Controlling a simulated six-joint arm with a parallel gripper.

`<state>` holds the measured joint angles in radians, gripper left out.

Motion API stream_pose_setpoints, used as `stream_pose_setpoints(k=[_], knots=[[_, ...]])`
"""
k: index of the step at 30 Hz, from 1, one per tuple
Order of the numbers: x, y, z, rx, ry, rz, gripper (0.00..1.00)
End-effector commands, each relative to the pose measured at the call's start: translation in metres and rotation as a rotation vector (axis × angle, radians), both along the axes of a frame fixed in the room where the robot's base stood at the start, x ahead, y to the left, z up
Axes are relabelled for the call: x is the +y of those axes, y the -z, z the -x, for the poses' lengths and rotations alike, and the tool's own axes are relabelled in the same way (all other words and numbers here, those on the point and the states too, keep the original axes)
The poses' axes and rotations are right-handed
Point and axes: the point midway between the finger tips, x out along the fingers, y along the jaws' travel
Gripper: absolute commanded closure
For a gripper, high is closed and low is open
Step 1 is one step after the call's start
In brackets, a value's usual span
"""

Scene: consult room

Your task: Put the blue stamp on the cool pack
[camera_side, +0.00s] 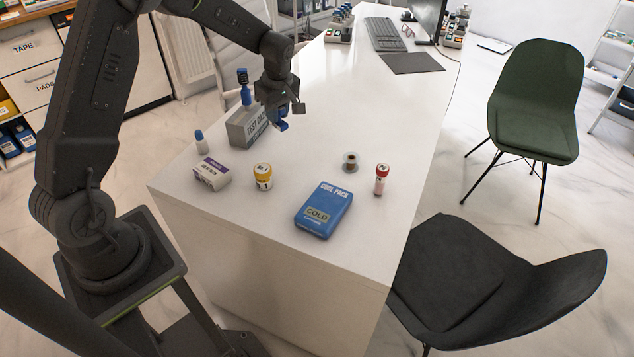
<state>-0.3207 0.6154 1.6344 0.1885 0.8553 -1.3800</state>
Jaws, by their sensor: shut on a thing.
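My gripper (283,110) is shut on a small blue object, which looks like the blue stamp (282,124). It is held in front of the right end of a grey test rack, and the fingers hide its upper part. Whether it is clear of the table is hard to tell.
The grey test rack (240,129) has a blue item (245,90) standing at it.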

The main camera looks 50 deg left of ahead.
Motion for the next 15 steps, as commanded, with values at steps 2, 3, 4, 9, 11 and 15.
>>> stream_pose_setpoints(k=[2,3,4,9,11,15], knots=[[-0.029,-0.008,0.015,-0.001,0.101,-0.001,1.0],[-0.041,-0.011,0.023,-0.001,0.148,-0.001,1.0],[-0.05,-0.012,0.03,-0.001,0.182,-0.001,1.0],[-0.086,-0.018,0.06,-0.002,0.333,-0.002,1.0],[-0.093,-0.018,0.067,-0.001,0.366,-0.002,1.0],[-0.106,-0.015,0.072,0.0,0.405,-0.002,1.0]])
